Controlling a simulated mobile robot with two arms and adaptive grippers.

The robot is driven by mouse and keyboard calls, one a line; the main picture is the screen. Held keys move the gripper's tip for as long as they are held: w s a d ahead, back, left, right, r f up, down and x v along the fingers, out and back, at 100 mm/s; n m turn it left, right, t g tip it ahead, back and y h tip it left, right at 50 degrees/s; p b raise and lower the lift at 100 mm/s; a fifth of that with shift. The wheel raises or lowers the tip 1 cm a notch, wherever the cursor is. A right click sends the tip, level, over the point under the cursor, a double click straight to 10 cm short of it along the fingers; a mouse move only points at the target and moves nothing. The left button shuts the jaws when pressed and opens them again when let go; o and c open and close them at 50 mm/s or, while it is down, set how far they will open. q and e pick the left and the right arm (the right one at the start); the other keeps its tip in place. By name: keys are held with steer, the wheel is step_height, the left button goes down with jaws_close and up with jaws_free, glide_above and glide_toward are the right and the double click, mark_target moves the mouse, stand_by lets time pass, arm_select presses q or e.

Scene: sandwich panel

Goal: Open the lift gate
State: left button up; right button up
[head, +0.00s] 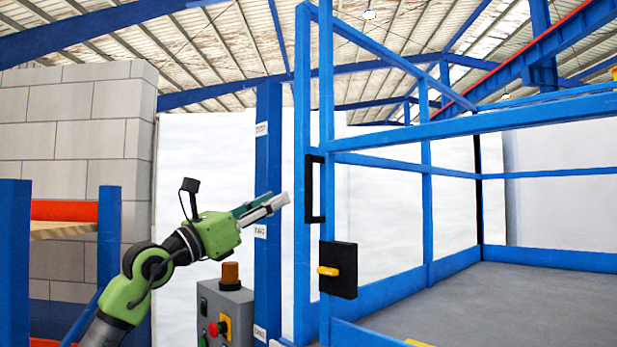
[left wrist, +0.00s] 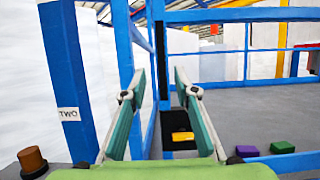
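The lift gate (head: 302,120) is a blue frame on the lift's near left side. It carries a black upright bar handle (head: 315,188). Below the handle is a black latch plate (head: 345,257) with a yellow knob (head: 327,271). The plate (left wrist: 180,120) and knob (left wrist: 182,137) also show in the left wrist view. I cannot tell whether the gate stands slightly ajar. My left gripper (head: 284,204) points right toward the handle, apparently short of it. In the left wrist view its two fingers (left wrist: 159,74) are apart with nothing between them. My right gripper is not in view.
A blue post (head: 268,150) with white labels stands left of the gate. A grey control box (head: 225,312) with buttons is below my left arm. The grey lift floor (head: 500,300) holds a purple block (left wrist: 247,151) and a green block (left wrist: 282,147).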

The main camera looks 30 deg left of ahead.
mark_target(306, 184)
arm_select(q)
steer(key=p+x, duration=0.2)
steer(key=x, duration=0.1)
steer(key=p+x, duration=0.2)
steer(key=x, duration=0.2)
steer(key=p+x, duration=0.2)
steer(key=x, duration=0.1)
steer(key=shift+d+r, duration=0.15)
steer(key=shift+r, duration=0.2)
steer(key=shift+w+d+p, duration=0.15)
steer(key=shift+w+p, duration=0.25)
steer(key=shift+w, duration=0.3)
steer(key=shift+c, duration=0.4)
jaws_close()
